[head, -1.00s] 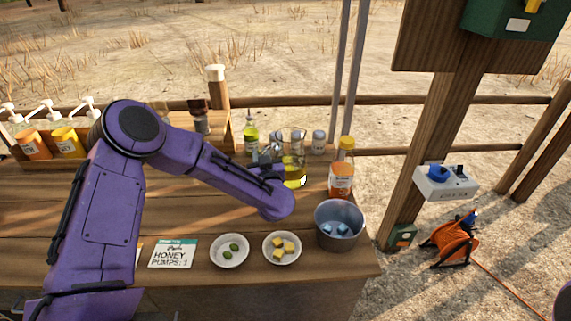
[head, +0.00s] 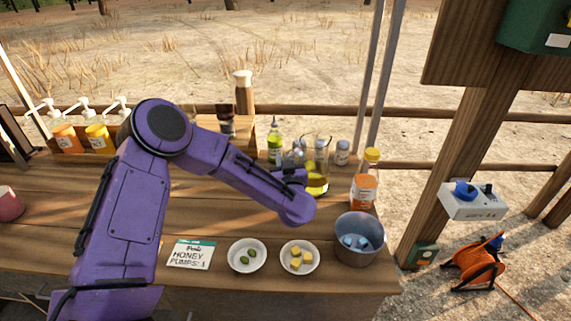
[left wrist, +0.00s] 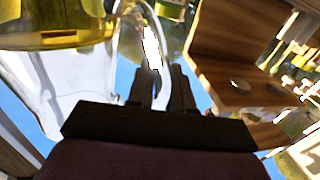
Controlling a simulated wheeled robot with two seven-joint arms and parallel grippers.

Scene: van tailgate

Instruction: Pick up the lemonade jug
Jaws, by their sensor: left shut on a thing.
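The lemonade jug (head: 318,180) is a clear jug with yellow liquid, at the back of the wooden counter, right of the green bottle. My left arm reaches across the counter, and my left gripper (head: 292,160) is at the jug's left side, partly hidden by the forearm. In the left wrist view the jug (left wrist: 60,35) fills the upper left, and my left gripper's dark fingers (left wrist: 160,88) are shut on its clear curved handle. Whether the jug's base touches the counter cannot be told. My right gripper is not in view.
An orange-labelled bottle (head: 364,188) and a metal bucket (head: 360,240) with blue cubes stand right of the jug. A green bottle (head: 275,143) and small jars stand close by. Bowls of olives (head: 246,256) and yellow cubes (head: 299,259) are in front. A wooden post (head: 460,150) rises at right.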

